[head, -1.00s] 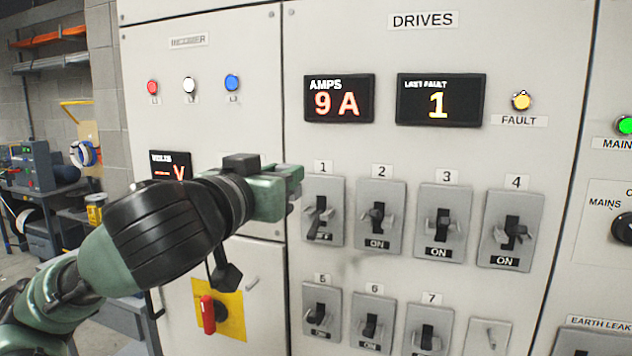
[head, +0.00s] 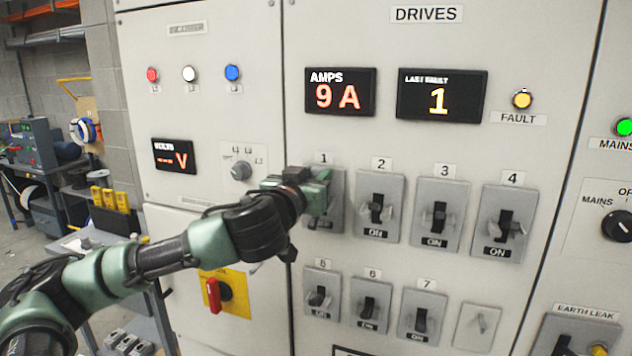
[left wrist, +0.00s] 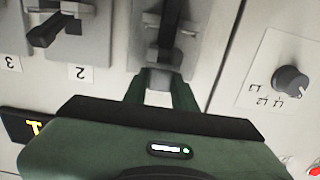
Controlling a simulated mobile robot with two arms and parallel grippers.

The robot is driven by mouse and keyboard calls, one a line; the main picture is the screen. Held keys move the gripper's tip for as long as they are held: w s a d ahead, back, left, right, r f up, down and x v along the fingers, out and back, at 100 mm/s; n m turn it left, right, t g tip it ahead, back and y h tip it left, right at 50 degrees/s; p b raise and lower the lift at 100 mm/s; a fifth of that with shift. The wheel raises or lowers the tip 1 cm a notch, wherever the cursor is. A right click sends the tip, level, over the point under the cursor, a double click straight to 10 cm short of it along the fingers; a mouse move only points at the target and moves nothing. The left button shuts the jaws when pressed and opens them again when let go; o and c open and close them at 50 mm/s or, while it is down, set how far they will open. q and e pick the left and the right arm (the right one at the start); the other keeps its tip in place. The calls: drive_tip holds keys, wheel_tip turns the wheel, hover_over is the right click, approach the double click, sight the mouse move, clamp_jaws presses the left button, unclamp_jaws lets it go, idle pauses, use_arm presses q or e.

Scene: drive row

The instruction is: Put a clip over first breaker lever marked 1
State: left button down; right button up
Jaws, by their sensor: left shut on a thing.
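Breaker 1 (head: 334,222) is the top-left one in the row of breakers, under the label 1 (head: 323,158). My left gripper (head: 322,192) is in front of its upper part and hides most of it, lever included, in the head view. In the left wrist view, the left gripper's fingers (left wrist: 161,92) are shut on a small grey piece, which looks like the clip (left wrist: 160,76). The dark lever of breaker 1 (left wrist: 171,18) stands just beyond the clip. I cannot tell whether the clip touches the lever. My right gripper is in neither view.
Breaker 2 (head: 379,206) is close to the right, with more breakers beside it and in a row below. A rotary knob (head: 241,171) and a red switch handle on yellow (head: 213,296) are on the left panel. Grey pieces (head: 128,343) lie at the lower left.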

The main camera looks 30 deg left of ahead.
use_arm(q)
drive_tip(key=shift+f, duration=0.75)
drive_tip(key=shift+w+a+p, duration=0.1)
drive_tip(key=shift+w+p, duration=0.05)
drive_tip(key=shift+p, duration=0.35)
drive_tip(key=shift+f, duration=0.25)
drive_tip(key=shift+f, duration=0.1)
drive_tip(key=shift+f+b, duration=0.15)
drive_tip(key=shift+b, duration=0.2)
drive_tip(key=c, duration=1.1)
unclamp_jaws()
drive_tip(key=shift+c, duration=0.2)
